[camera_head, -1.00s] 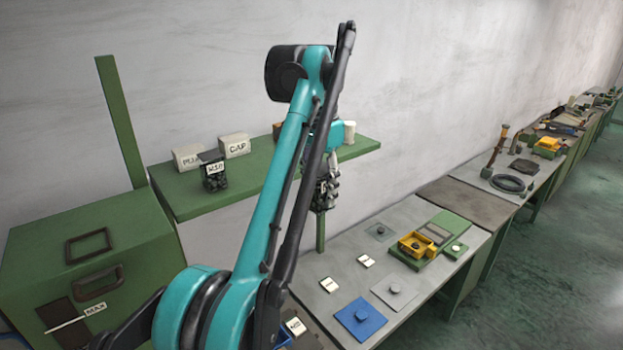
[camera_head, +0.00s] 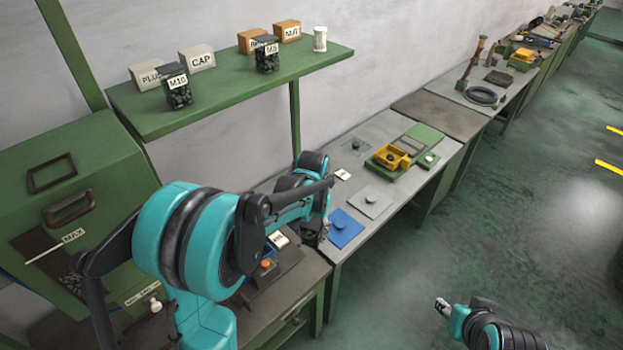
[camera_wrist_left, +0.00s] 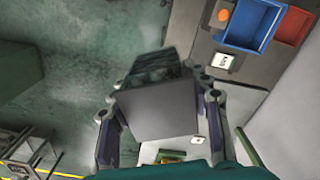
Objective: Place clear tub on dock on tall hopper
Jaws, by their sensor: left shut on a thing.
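My left gripper (camera_head: 322,230) is low over the near bench, partly hidden by its own arm. In the left wrist view it is shut on a clear tub (camera_wrist_left: 158,72) with dark contents; a flat grey face (camera_wrist_left: 155,110) of it lies between the fingers. The tub's label is not visible. The tall green hopper (camera_head: 75,165) stands at the left, with a MAX mark and dark pieces behind its window. I cannot make out its dock clearly. My right gripper (camera_head: 442,305) is over the floor at lower right, too small to judge.
A green shelf (camera_head: 215,100) holds tubs marked M10 (camera_head: 178,90) and M8 (camera_head: 267,57), several labelled boxes and a white cup (camera_head: 320,39). The bench has a blue plate (camera_head: 345,227) and a yellow tray (camera_head: 391,157). A blue bin (camera_wrist_left: 251,25) shows in the wrist view.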

